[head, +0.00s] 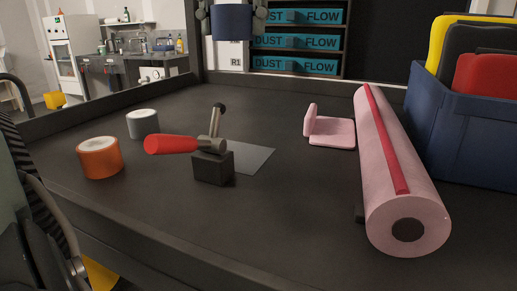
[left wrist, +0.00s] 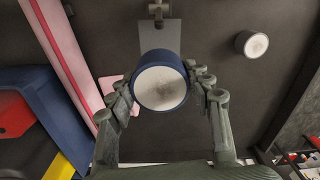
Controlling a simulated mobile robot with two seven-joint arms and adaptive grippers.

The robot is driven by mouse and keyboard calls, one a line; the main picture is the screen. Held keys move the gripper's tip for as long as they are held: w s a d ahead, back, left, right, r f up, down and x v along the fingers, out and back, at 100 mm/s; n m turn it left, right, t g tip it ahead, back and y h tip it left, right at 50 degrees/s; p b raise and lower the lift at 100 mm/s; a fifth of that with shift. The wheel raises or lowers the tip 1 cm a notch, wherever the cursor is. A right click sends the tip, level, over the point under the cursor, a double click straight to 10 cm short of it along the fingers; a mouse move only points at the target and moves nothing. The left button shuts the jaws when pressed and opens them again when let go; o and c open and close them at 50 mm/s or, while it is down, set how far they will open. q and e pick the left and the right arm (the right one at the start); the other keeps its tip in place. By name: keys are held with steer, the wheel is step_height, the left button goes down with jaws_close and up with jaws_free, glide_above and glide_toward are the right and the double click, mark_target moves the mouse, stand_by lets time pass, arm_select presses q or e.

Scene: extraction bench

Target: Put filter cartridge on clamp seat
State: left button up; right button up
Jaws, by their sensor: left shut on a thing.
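A blue cartridge (head: 234,22) with a whitish end face is held above the far side of the bench. It also shows in the left wrist view (left wrist: 162,86). My left gripper (head: 232,12) is shut on it, with fingers on both sides. A toggle clamp with a red handle (head: 171,144) stands on a dark block (head: 213,168) in the middle of the bench. A flat grey plate (head: 254,160) lies beside the clamp; in the left wrist view the cartridge partly covers this plate (left wrist: 184,38). The plate is bare where visible. My right gripper is not in view.
An orange cartridge (head: 99,159) and a grey cartridge (head: 142,124) stand left of the clamp. A pink L-shaped piece (head: 332,133), a long pink roll (head: 390,170) and a blue bin (head: 470,145) stand to the right. The front middle of the bench is clear.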

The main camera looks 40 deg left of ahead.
arm_select(q)
glide_above(238, 156)
step_height(238, 156, down, 14)
steer(key=shift+r, duration=0.15)
step_height(238, 156, down, 4)
steer(key=shift+r, duration=0.25)
steer(key=shift+f, duration=0.35)
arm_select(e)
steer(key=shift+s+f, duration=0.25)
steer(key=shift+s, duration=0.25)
arm_select(q)
steer(key=shift+f, duration=0.1)
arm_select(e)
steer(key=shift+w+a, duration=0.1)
